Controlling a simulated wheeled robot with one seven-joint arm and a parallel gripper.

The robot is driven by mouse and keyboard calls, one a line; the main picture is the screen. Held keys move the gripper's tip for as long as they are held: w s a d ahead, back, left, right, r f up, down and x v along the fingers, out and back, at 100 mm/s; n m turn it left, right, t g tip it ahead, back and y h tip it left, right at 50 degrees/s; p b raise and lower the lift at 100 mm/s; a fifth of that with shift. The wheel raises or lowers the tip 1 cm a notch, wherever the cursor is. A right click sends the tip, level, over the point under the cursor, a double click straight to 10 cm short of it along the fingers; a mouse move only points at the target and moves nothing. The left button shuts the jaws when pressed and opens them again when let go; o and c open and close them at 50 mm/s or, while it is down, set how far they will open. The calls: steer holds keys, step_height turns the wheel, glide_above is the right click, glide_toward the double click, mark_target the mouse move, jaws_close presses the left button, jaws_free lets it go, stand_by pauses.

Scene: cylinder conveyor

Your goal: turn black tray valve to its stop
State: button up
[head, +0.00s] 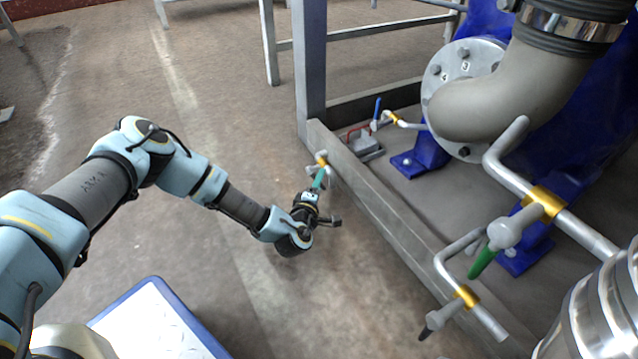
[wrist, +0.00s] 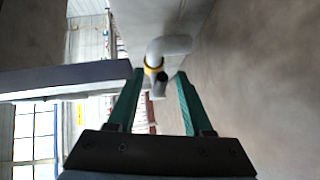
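A small valve (head: 322,160) with a yellow collar sits on a grey pipe at the outer edge of the steel tray. In the wrist view, this valve (wrist: 153,66) shows a short dark handle (wrist: 160,86) pointing toward me. My gripper (head: 319,178) is at this valve; its teal fingers (wrist: 159,76) are open, one on each side of the handle, with gaps visible. In the head view my fingers hide most of this handle. Another valve (head: 466,296) with a black-tipped handle (head: 428,328) stands at the near tray edge, away from my gripper.
The steel tray edge (head: 385,215) runs beside my gripper. A green-handled valve (head: 488,255) and a large grey pipe (head: 490,95) stand at right. A blue-handled valve (head: 376,112) is behind. Open floor lies left of the tray, with a blue-edged board (head: 160,320) in front.

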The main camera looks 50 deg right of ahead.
jaws_close()
stand_by(1.3)
